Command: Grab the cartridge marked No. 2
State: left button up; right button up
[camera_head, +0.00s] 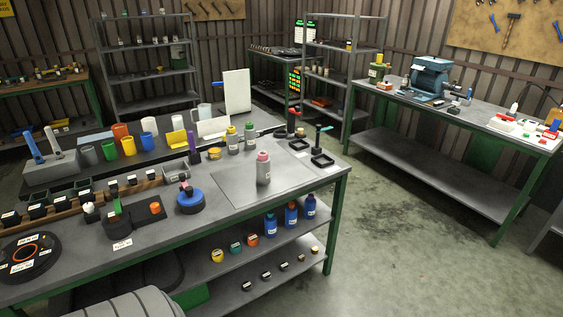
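I cannot make out a mark reading No. 2 on anything; the labels are too small to read. Several small black parts with white labels (38,210) stand in a row on a wooden rack (68,205) on the left of the near workbench. I cannot tell whether these are the cartridges. More small dark labelled parts (266,276) stand in a row on the bench's lower shelf. Neither of my grippers is in view.
The workbench (225,200) also carries a grey-pink bottle (263,170) standing on a flat mat, a blue round device (190,200), a black disc (28,256) and several coloured cups (127,145). Blue bottles (291,213) stand on the shelf below. The floor (400,240) at right is clear.

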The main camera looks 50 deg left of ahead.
aim_at(263, 168)
jog(key=z, duration=0.05)
jog(key=i, duration=2.6)
jog(key=u, duration=1.75)
jog(key=i, duration=0.9)
jog(key=u, duration=0.95)
